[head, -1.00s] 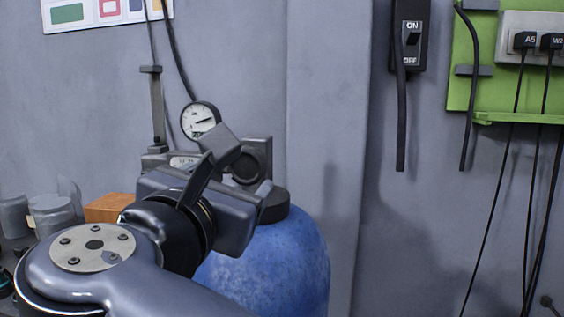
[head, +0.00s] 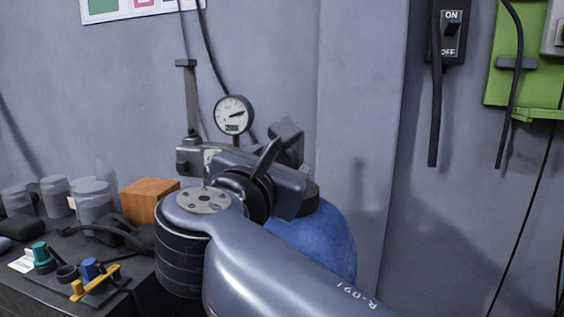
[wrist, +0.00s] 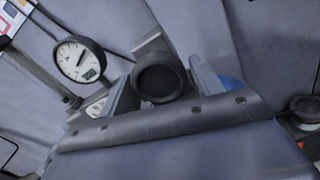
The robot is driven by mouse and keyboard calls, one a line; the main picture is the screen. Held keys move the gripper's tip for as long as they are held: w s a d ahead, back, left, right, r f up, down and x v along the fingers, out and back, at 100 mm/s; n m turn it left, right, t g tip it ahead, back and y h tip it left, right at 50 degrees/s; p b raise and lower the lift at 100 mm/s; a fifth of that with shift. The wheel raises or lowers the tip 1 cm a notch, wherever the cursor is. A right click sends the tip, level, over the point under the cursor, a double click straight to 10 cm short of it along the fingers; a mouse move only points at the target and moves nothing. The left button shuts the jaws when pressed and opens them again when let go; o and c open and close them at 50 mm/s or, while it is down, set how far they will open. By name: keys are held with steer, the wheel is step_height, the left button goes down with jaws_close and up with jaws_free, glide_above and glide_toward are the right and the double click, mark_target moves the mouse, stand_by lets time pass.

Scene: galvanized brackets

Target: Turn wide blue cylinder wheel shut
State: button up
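The wide blue cylinder (head: 318,242) stands against the wall, with a dark collar on top; my arm hides its left part. A sliver of its blue shows in the wrist view (wrist: 232,83). Its dark round wheel (wrist: 160,78) faces the wrist camera. In the head view the wheel is mostly hidden behind my gripper (head: 282,140). In the wrist view my gripper (wrist: 162,85) has one finger on each side of the wheel, with narrow gaps seeming to remain. Contact is not clear. A round gauge (head: 234,114) stands left of the wheel, its needle pointing right.
A dark bench (head: 30,290) at lower left holds grey jars (head: 93,200), an orange-brown block (head: 148,200) and small coloured valve parts (head: 92,278). A switch (head: 451,32) and a green panel (head: 520,100) with hanging cables are on the right wall. The wall between is clear.

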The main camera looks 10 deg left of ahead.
steer(key=c, duration=0.7)
steer(key=shift+f+m+b, duration=0.1)
steer(key=shift+m+b, duration=0.2)
steer(key=m+b, duration=0.3)
steer(key=m, duration=0.1)
steer(key=shift+m, duration=0.3)
steer(key=m+b, duration=0.3)
steer(key=m, duration=0.2)
steer(key=shift+b, duration=0.35)
steer(key=m+b, duration=0.4)
steer(key=m, duration=0.3)
steer(key=shift+a+m, duration=0.1)
steer(key=shift+m, duration=0.2)
steer(key=m+b, duration=0.3)
steer(key=m, duration=0.2)
steer(key=shift+m, duration=0.4)
steer(key=shift+r, duration=0.2)
